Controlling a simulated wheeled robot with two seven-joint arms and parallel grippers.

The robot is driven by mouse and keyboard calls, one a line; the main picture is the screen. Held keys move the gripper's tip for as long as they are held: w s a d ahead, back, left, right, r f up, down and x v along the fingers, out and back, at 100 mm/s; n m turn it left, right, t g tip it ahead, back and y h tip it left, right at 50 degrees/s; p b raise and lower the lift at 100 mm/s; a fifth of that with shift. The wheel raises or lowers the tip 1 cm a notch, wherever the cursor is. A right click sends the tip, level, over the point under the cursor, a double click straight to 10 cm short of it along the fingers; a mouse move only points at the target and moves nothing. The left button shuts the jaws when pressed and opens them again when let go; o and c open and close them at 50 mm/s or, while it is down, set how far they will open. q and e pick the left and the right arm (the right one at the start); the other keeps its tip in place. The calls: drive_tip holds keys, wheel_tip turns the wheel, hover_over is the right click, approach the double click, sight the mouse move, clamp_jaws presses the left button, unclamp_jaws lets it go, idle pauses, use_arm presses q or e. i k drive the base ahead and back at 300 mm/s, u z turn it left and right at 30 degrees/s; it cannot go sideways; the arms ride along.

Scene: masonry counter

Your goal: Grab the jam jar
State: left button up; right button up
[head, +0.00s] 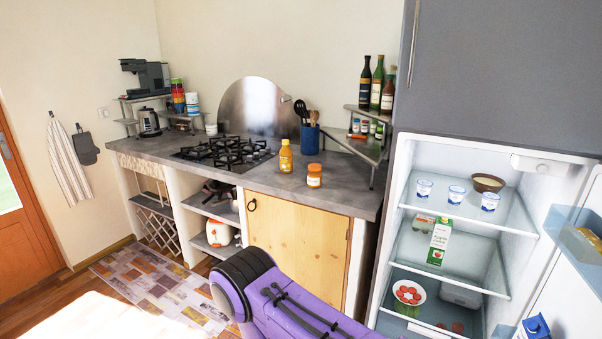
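A small orange jar (314,175) with a pale label stands upright near the front edge of the grey counter (215,178); it looks like the jam jar. A taller yellow-orange bottle (286,156) stands just behind and to the left of it, apart from it. Neither of my grippers shows in the head view. Only a purple link of one of my arms shows at the bottom middle, below the counter and in front of the wooden cupboard door. Nothing is touching the jar.
A gas hob (224,152) lies left of the jar. A blue utensil holder (309,139) stands behind it, and a corner shelf (359,146) with bottles is to the right. The open fridge (468,213) stands at the right. The counter around the jar is clear.

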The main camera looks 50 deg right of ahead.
sight(314, 178)
drive_tip(key=z, duration=0.45)
drive_tip(key=i, duration=1.05)
drive_tip(key=z, duration=0.75)
